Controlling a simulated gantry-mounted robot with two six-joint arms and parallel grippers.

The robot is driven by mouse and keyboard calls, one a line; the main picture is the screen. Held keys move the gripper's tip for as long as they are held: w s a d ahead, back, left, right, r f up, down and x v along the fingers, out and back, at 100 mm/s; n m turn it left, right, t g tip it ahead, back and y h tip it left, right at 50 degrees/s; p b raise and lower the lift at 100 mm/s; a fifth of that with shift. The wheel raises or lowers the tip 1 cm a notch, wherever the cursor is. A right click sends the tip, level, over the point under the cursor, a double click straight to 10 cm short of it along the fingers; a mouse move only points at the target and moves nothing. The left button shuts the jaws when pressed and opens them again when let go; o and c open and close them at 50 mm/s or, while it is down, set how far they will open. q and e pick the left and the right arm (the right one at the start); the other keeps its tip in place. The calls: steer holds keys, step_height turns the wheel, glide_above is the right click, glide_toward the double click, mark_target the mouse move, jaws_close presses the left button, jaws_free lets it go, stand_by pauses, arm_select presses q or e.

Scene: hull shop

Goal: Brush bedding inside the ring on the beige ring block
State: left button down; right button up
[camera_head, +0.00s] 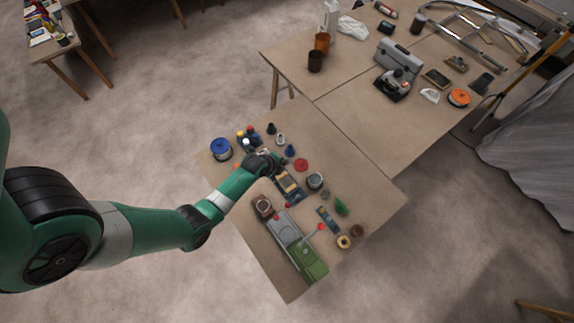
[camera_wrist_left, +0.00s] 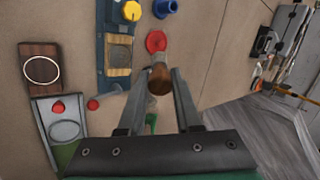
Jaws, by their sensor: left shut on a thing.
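My left gripper (camera_head: 280,163) reaches over the small table's middle. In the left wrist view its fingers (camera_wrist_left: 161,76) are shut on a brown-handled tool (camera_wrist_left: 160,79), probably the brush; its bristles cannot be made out. The beige ring block (camera_head: 288,182) sits in a blue holder, just below the gripper in the head view. In the left wrist view the beige block (camera_wrist_left: 118,56) is left of the fingers, apart from the tool, with a dark oval on its face. A yellow knob (camera_wrist_left: 131,10) is on the same blue holder. My right gripper is not in view.
A brown block with a white ring (camera_wrist_left: 42,69) and a grey-green tray (camera_head: 300,250) lie nearby.

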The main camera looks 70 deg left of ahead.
arm_select(q)
steer(key=shift+s+a+r, duration=0.2)
steer(key=shift+s+a, duration=0.15)
step_height(320, 180, down, 5)
steer(key=b, duration=0.5)
